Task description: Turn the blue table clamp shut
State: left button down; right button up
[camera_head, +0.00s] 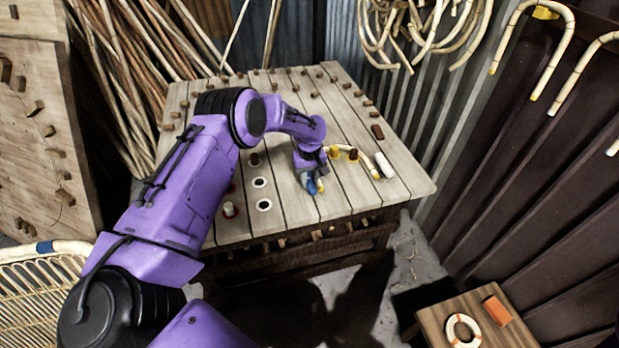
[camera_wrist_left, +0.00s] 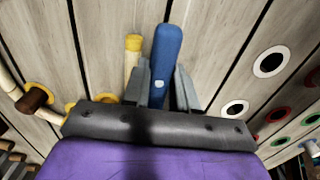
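The blue table clamp (camera_head: 311,187) is near the front edge of the slatted wooden workbench (camera_head: 340,205), mostly hidden by my left gripper (camera_head: 314,178). In the left wrist view its blue handle (camera_wrist_left: 166,58) lies lengthwise between the two grey fingers (camera_wrist_left: 163,88). Both fingers sit close against the handle's sides, so the gripper appears shut on it. The clamp's lower part is hidden behind the gripper. My right gripper is not in view.
A bent pale rattan piece (camera_head: 362,160) lies to the right, with a white end (camera_head: 383,166). White-ringed holes (camera_head: 263,205) are to the left. A small wooden table (camera_head: 445,325) stands at lower right.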

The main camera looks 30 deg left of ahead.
pick_arm(q)
jog(key=shift+m, duration=0.3)
jog(key=m+b, duration=0.1)
jog(key=m, duration=0.2)
jog(key=shift+m, duration=0.3)
jog(key=m+b, duration=0.1)
jog(key=m, duration=0.3)
jog(key=shift+a, duration=0.1)
jog(key=m+b, duration=0.1)
jog(key=m, duration=0.4)
jog(key=shift+a, duration=0.1)
jog(key=m+b, duration=0.1)
jog(key=m, duration=0.3)
jog(key=shift+a+r+m, duration=0.1)
jog(key=shift+m, duration=0.2)
jog(key=shift+w, duration=0.1)
jog(key=c, duration=0.9)
grip_release()
jog(key=shift+r, duration=0.1)
